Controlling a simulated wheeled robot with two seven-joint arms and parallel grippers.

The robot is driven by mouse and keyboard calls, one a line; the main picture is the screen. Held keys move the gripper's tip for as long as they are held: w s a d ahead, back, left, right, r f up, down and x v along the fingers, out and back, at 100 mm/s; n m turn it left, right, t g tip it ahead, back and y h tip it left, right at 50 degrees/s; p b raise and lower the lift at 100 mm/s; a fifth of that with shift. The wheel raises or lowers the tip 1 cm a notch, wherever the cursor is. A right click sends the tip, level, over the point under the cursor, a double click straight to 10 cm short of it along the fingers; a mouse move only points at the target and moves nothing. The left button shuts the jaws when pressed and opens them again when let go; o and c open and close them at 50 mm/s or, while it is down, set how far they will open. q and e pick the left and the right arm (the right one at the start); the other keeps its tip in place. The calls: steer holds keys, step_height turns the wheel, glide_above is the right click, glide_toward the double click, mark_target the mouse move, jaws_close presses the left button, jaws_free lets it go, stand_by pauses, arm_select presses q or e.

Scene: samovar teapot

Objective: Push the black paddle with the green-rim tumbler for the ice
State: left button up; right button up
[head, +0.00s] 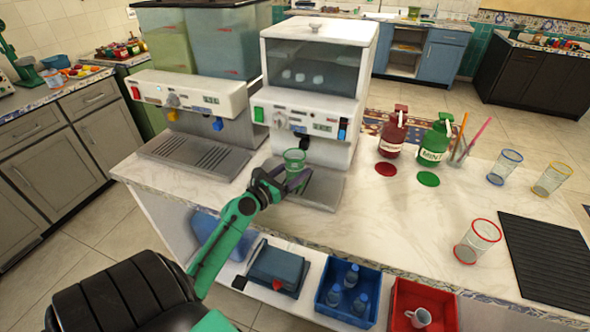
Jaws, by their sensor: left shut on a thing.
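My left gripper (290,180) is shut on the green-rim tumbler (294,160) and holds it upright over the tray of the white ice machine (310,95). The black paddle (301,132) is on the front of this machine, just above and slightly right of the tumbler's rim. The picture is too small to tell whether the rim touches the paddle. The tumbler looks empty, and its lower part is partly hidden by my fingers. Ice cubes show behind the machine's dark window. My right gripper is not in view.
A drink dispenser (190,100) with a blue paddle (218,124) stands left of the ice machine. A red bottle (393,135) and a green mint bottle (436,142) stand to the right. Red-rim (477,243), blue-rim (504,168) and yellow-rim (551,180) tumblers stand farther right.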

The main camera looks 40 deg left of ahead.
arm_select(q)
steer(key=s+d, duration=0.1)
steer(key=s, duration=0.2)
steer(key=s+d, duration=0.1)
steer(key=s, duration=0.2)
steer(key=s+d+b, duration=0.1)
steer(key=s, duration=0.2)
steer(key=shift+d+f, duration=0.1)
steer(key=shift+s+d, duration=0.1)
steer(key=shift+s, duration=0.2)
steer(key=shift+w, duration=0.1)
